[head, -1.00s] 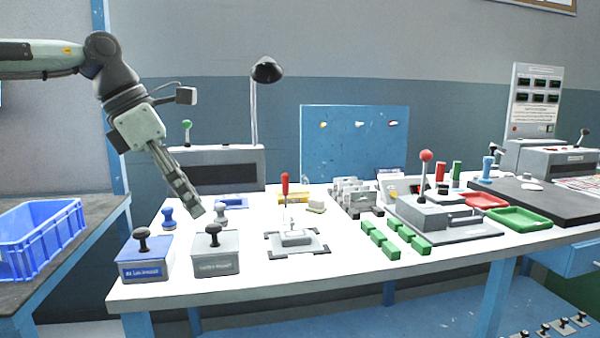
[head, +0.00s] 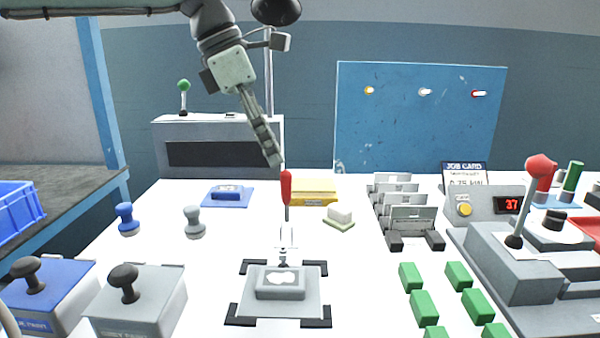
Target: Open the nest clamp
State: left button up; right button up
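The nest clamp (head: 286,188) has a red handle standing upright on a thin metal stem. Its base is on a grey nest (head: 256,278) with black corner brackets, on the white bench. A grey block with a white patch on top sits in the nest in front of the clamp. My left gripper (head: 274,160) points down, and its tips appear just above and left of the red handle's top. I see its fingers side-on, so their opening and any contact with the handle are unclear. My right gripper is out of view.
Two stamp pads, blue (head: 60,288) and grey (head: 155,300), stand at front left. Green blocks (head: 424,306) and a grey press with a red-knobbed lever (head: 541,166) are at right. A card rack (head: 408,218) stands behind the blocks.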

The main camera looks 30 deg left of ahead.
pick_arm(q)
send_over(286, 216)
jog(key=f, duration=0.6)
jog(key=shift+w+a+f, duration=0.25)
jog(key=shift+w+f, duration=0.1)
jog(key=shift+c, duration=0.2)
grip_shut()
